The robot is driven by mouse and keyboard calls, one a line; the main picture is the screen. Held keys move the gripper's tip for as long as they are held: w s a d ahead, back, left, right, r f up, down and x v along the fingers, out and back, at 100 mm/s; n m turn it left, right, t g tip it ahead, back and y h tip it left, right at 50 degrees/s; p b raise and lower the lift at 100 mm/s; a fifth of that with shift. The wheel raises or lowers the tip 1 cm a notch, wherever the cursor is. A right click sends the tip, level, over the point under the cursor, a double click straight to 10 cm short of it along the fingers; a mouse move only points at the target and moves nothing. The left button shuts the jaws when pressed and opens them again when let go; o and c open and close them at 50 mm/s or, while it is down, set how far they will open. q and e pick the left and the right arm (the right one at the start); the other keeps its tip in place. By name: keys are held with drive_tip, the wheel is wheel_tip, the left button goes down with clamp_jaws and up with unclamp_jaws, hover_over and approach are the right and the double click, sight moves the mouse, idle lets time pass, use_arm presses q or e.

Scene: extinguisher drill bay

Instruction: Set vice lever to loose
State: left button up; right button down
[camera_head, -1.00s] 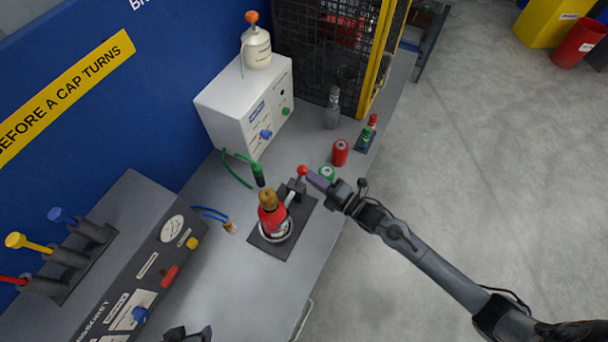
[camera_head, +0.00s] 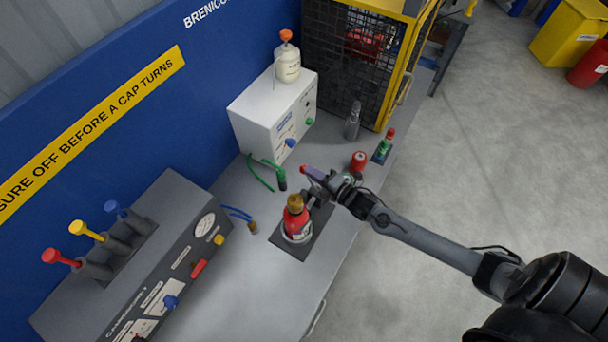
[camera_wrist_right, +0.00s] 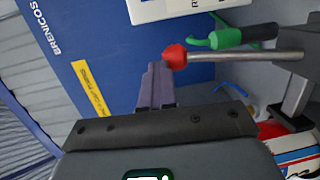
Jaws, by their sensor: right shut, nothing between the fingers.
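The vice (camera_head: 318,195) stands on a dark plate (camera_head: 290,252) on the bench. A red extinguisher body (camera_head: 295,220) with a brass top is upright in it. The vice lever's red knob (camera_head: 304,168) is beside my right fingertips. In the right wrist view, the red knob (camera_wrist_right: 174,56) is at the end of a metal rod (camera_wrist_right: 245,56) running right to the vice. My right gripper (camera_head: 313,173) is shut and empty; its purple fingers also show in the wrist view (camera_wrist_right: 155,85). They are beside the knob; contact is hard to tell. My left gripper is out of view.
A green hose end (camera_head: 282,184) is close left of the knob. A white box (camera_head: 265,125) stands behind. A red can (camera_head: 359,161) and a grey bottle (camera_head: 353,120) stand to the right. A control panel (camera_head: 165,270) is left. The front bench surface is clear.

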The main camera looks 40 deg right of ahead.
drive_tip(key=shift+w, duration=0.1)
drive_tip(key=shift+f, duration=0.1)
idle(0.3)
drive_tip(key=s+d+r+p, duration=0.1)
drive_tip(key=s+r+p, duration=0.1)
drive_tip(key=s+r, duration=0.6)
drive_tip(key=s, duration=0.3)
drive_tip(key=shift+s+d, duration=0.3)
drive_tip(key=shift+d, duration=0.05)
idle(0.4)
drive_tip(key=shift+a+r, duration=0.1)
drive_tip(key=shift+r, duration=0.05)
